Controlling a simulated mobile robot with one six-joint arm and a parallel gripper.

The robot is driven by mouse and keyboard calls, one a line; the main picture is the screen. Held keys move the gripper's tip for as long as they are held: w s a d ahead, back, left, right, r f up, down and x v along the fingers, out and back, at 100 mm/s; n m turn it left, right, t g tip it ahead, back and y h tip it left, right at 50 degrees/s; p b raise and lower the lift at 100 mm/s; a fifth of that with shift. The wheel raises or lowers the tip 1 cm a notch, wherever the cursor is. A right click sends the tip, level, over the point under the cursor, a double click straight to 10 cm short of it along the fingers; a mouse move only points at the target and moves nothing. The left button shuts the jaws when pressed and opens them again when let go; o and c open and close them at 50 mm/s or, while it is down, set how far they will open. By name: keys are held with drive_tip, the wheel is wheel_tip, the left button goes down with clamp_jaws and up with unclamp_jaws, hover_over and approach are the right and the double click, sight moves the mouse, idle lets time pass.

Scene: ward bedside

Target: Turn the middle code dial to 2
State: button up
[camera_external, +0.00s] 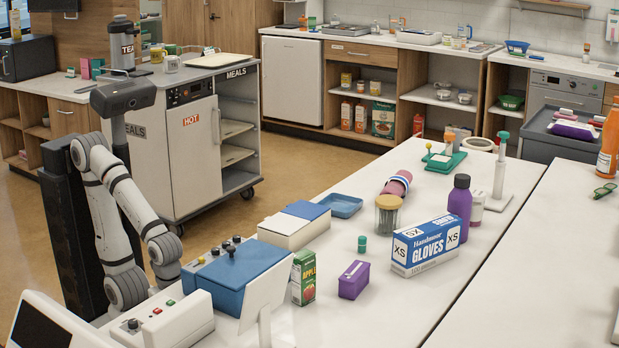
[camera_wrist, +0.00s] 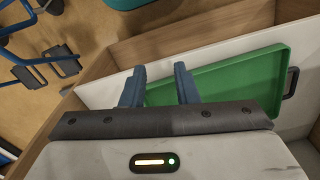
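Several small dark knobs (camera_external: 226,244) stand on a grey box at the near left of the white counter in the external view. They may be the code dials, but they are too small to tell which is the middle one or read any number. A blue box (camera_external: 244,275) with a dark knob on top sits beside them. My gripper (camera_wrist: 159,68) shows in the wrist view with its two blue fingers apart and nothing between them. No dial shows in the wrist view. In the external view my arm bends down behind the counter items, and the gripper is hidden.
A green tray (camera_wrist: 225,75) lies beyond my fingers, against a wooden edge (camera_wrist: 190,28). A white control box with a red button (camera_external: 165,322), an apple carton (camera_external: 303,278) and a purple box (camera_external: 354,280) crowd the near counter. A meal cart (camera_external: 193,150) stands behind my arm.

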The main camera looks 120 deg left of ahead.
drive_tip(key=a+r+n+t+p, duration=0.3)
drive_tip(key=r+t+p, duration=0.1)
drive_tip(key=r+p, duration=4.65)
drive_tip(key=g+b, duration=0.4)
drive_tip(key=b, duration=1.4)
approach(226, 243)
drive_tip(key=shift+f, duration=3.95)
drive_tip(key=shift+c, duration=0.3)
clamp_jaws()
